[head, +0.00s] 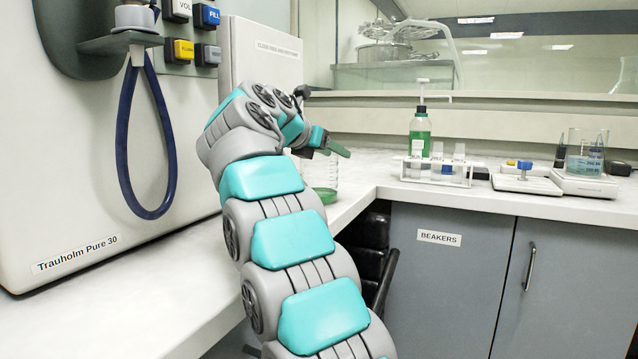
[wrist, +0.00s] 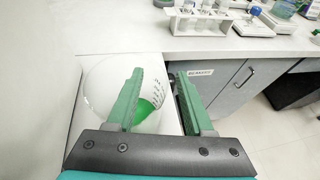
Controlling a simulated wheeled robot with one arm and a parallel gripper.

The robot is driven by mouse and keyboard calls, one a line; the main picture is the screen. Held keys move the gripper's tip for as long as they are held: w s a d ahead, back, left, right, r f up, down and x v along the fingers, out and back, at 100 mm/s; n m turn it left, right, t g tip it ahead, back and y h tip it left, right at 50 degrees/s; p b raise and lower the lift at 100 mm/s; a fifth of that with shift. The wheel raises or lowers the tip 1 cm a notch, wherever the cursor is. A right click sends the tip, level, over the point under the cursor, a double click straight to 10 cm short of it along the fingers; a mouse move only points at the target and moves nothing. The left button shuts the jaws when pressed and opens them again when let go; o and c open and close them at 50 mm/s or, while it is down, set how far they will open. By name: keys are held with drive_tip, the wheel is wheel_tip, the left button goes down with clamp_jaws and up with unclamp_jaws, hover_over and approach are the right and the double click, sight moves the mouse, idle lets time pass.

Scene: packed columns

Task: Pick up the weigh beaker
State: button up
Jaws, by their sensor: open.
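A clear glass beaker (head: 325,193) with green liquid and printed marks stands on the counter by the inner corner, partly behind my arm. In the wrist view this beaker (wrist: 102,88) is large and lies behind and left of my left finger. My gripper (head: 332,146) is open and empty, above the beaker in the head view. In the wrist view my gripper (wrist: 160,73) has its green fingers spread, with the counter edge between them. Another glass beaker (head: 585,160) sits on a balance at the right. No label tells which is the weigh beaker.
A white machine (head: 75,130) walls the left side. A tube rack (head: 435,170), a green bottle (head: 419,135) and a small balance (head: 526,180) stand on the back counter (head: 390,180). A dark chair (head: 368,245) is below the counter edge.

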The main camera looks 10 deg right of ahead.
clamp_jaws()
idle(0.3)
idle(1.1)
